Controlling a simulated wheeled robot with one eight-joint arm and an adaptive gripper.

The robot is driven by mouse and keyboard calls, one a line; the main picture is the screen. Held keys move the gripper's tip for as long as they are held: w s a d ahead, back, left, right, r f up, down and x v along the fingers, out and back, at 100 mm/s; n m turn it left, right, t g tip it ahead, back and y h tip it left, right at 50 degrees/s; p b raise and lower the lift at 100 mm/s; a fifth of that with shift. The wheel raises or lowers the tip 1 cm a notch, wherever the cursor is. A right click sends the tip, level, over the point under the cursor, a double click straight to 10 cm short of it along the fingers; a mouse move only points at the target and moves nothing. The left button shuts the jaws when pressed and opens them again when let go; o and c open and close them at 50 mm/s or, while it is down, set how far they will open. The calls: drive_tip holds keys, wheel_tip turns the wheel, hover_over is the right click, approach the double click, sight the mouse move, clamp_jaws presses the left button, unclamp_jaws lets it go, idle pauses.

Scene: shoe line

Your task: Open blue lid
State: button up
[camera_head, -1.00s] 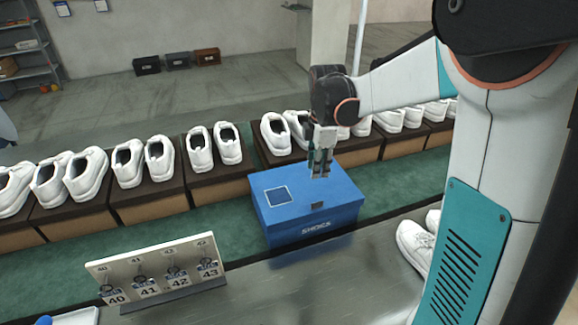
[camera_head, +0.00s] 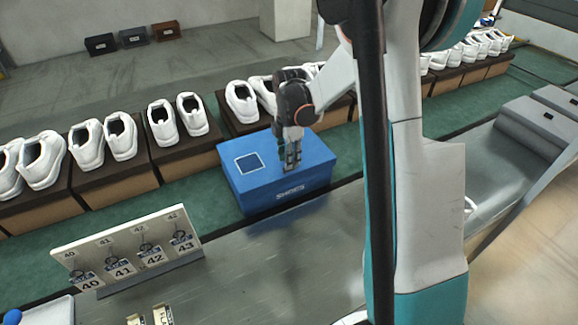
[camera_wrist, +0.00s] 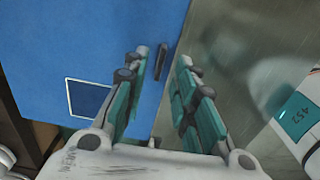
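The blue shoe box (camera_head: 275,200) stands on the green strip beyond the grey work surface, with "SHOES" on its front. Its blue lid (camera_head: 310,152) is closed and has a white-outlined square near the left. My gripper (camera_head: 291,163) points down at the front edge of the lid. In the wrist view, my gripper (camera_wrist: 162,66) is open, its two teal-padded fingers apart. A small dark tab (camera_wrist: 161,60) at the edge of the blue lid (camera_wrist: 100,35) shows in the gap between the fingertips. I cannot tell whether the fingers touch it.
White shoes on brown boxes (camera_head: 185,157) line the strip behind and left of the blue box. A size-tag rack (camera_head: 130,250) with numbers 40 to 43 stands at the front left. The grey surface (camera_head: 270,270) before the box is mostly clear.

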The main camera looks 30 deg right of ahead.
drive_tip(key=shift+f+b, duration=0.3)
drive_tip(key=shift+f, duration=1.15)
clamp_jaws()
drive_tip(key=shift+r, duration=0.1)
